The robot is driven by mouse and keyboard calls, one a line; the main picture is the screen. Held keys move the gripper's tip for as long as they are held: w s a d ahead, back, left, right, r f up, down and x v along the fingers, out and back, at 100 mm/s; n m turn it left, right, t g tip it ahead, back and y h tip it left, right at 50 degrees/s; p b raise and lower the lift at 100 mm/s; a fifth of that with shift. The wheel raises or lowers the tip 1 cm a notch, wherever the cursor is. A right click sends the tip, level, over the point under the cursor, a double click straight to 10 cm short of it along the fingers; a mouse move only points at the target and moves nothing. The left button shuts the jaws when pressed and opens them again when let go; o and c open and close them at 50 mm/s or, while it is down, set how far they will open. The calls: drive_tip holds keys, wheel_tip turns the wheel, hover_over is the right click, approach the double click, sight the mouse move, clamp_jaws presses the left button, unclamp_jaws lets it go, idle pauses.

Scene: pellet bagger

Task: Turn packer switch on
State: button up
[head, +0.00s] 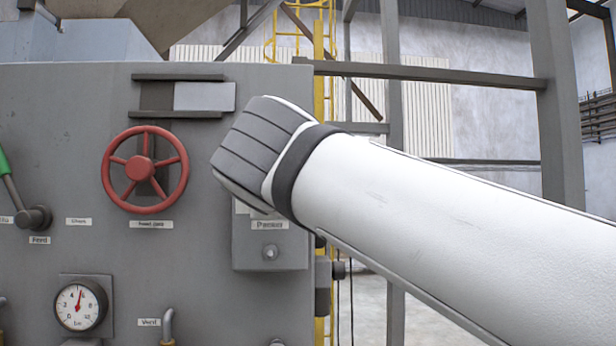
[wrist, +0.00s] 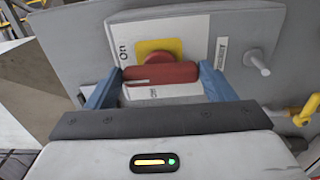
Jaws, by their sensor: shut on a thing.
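The packer switch is a red handle (wrist: 160,74) on a yellow plate (wrist: 144,47), set on a pale panel in the wrist view. My gripper (wrist: 162,69) has its two blue fingers at the left and right ends of the handle, shut on it. The handle lies across the picture. An "On" label (wrist: 124,50) shows to the left of the plate. Another small label shows just below the handle, partly hidden. In the head view, my arm hides the switch and fingers; the grey box labelled "Packer" (head: 270,251) shows below my wrist.
A red handwheel (head: 145,169), a green-gripped lever (head: 12,187) and a pressure gauge (head: 80,305) sit on the grey machine to the left. In the wrist view, a metal peg (wrist: 258,61) sticks out right of the switch, with a yellow handle (wrist: 306,109) further right.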

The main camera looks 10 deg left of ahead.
drive_tip(key=shift+f, duration=0.1)
drive_tip(key=o, duration=1)
drive_tip(key=shift+b+v, duration=0.65)
drive_tip(key=shift+v, duration=3.25)
